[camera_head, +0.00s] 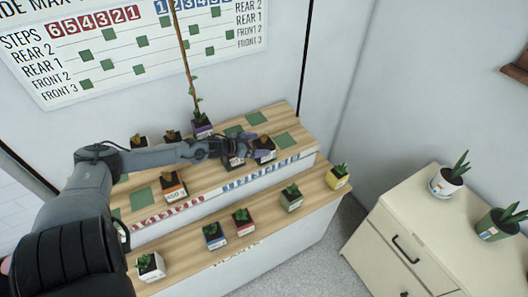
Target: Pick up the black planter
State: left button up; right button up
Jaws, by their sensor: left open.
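A dark planter that looks black (235,162) stands on the upper wooden step, partly hidden under my left gripper. My left gripper (252,146) is open and reaches in from the left, just over this planter. Its fingers point right, towards a second dark, brownish planter (265,156) close beside it. I cannot tell whether the fingers touch either planter. My right gripper is out of view.
A purple planter (202,129) with a tall thin stem stands just behind my wrist. An orange-brown planter (174,190) stands in front of my forearm. Several small planters line the lower step (265,229). A cream cabinet (400,220) with potted plants is at the right.

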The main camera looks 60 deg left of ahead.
aim_at(263, 143)
pick_arm(q)
jog(key=shift+w+f, duration=0.15)
jog(key=shift+w, duration=0.15)
jog(key=shift+a+b+x, duration=0.2)
jog(key=shift+b+x, duration=0.15)
jog(key=shift+x, duration=2.1)
jog(key=c, duration=1.1)
jog(key=shift+o, duration=0.2)
